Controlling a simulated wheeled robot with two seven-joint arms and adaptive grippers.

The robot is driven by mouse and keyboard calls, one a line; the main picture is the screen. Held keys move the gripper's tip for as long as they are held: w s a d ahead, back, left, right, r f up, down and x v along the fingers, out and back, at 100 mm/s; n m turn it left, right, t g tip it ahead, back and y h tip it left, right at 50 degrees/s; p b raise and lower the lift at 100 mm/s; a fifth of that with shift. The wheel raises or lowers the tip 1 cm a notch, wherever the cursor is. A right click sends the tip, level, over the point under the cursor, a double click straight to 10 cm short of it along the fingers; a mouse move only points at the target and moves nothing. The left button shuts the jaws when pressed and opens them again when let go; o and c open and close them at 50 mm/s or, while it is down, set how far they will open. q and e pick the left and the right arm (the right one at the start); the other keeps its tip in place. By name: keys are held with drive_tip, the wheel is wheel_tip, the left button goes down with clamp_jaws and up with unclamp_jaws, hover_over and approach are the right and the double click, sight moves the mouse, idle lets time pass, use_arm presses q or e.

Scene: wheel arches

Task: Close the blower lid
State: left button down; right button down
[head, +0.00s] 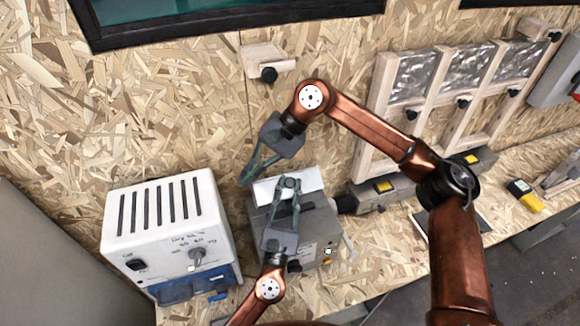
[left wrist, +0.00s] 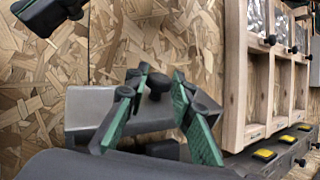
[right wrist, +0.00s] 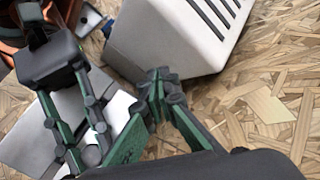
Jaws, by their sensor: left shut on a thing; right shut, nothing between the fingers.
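The blower (head: 318,228) is a grey box on the workbench, with a pale lid plate (head: 308,181) at its top back. The lid's exact tilt is hard to tell. My left gripper (head: 289,184) reaches over the blower from the front, its fingertips at the lid. In the left wrist view its fingers (left wrist: 160,78) are around a small dark knob (left wrist: 156,84) in front of the grey lid (left wrist: 88,106). The fingers partly hide the lid. My right gripper (head: 244,182) is shut and empty, just left of the lid; its closed tips show in the right wrist view (right wrist: 160,76).
A white control box (head: 165,215) with vents and a dial stands left of the blower. Wooden frames (head: 425,100) stand against the chipboard wall at the right. A yellow-and-black device (head: 524,195) lies on the right bench. My right arm crosses above the blower's right side.

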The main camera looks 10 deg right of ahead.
sight(291, 178)
use_arm(q)
drive_tip(key=shift+f, duration=0.1)
use_arm(e)
drive_tip(key=w+d+r+n+t+h, duration=0.1)
drive_tip(key=d+r+n+t+h, duration=0.5)
drive_tip(key=d, duration=0.6)
drive_tip(key=shift+m+g+h, duration=0.4)
drive_tip(key=shift+m+g, duration=0.2)
drive_tip(key=shift+m, duration=0.1)
drive_tip(key=x, duration=0.9)
drive_tip(key=shift+w, duration=0.2)
use_arm(q)
drive_tip(key=shift+w+a, duration=0.1)
use_arm(e)
drive_tip(key=shift+s+d+f, duration=0.1)
drive_tip(key=shift+s+f, duration=0.05)
drive_tip(key=shift+s, duration=0.35)
drive_tip(key=shift+s+f, duration=0.2)
drive_tip(key=shift+s, duration=0.35)
use_arm(q)
drive_tip(key=c, duration=1.9)
unclamp_jaws()
use_arm(e)
drive_tip(key=shift+d, duration=0.15)
use_arm(q)
drive_tip(key=shift+o, duration=1.2)
use_arm(e)
drive_tip(key=shift+w, duration=0.2)
drive_tip(key=shift+r, duration=0.1)
